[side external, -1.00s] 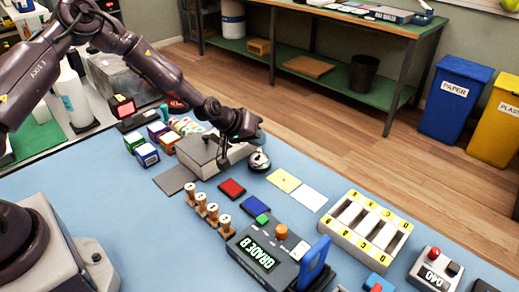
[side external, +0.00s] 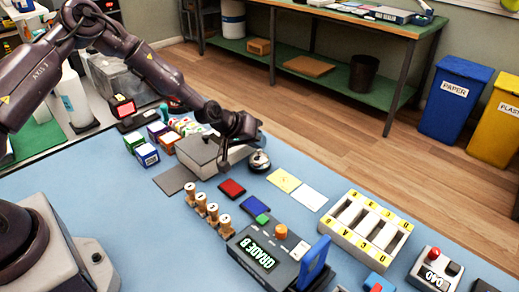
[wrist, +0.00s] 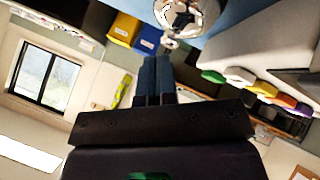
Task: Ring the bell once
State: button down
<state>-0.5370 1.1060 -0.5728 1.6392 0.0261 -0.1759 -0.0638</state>
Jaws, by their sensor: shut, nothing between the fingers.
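The bell (side external: 259,160) is a silver dome on a dark base, standing on the blue mat beside a grey box. It also shows at the top of the wrist view (wrist: 183,14), partly cut off by the frame edge. My gripper (wrist: 155,60) is shut and empty, its two blue fingers side by side. In the side external view my gripper (side external: 258,137) is just above the bell, seemingly apart from it. The exact gap is hard to tell.
The grey box (side external: 215,152) stands close to the left of the bell. Red (side external: 231,188) and blue (side external: 255,205) pads, a yellow card (side external: 284,180) and wooden stamps (side external: 212,212) lie nearer the camera. The grading device (side external: 265,255) is in front.

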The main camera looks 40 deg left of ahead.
jog(key=shift+f, duration=0.2)
jog(key=shift+r, duration=0.15)
dwell(0.3)
jog(key=shift+r, duration=0.75)
jog(key=shift+r, duration=2.55)
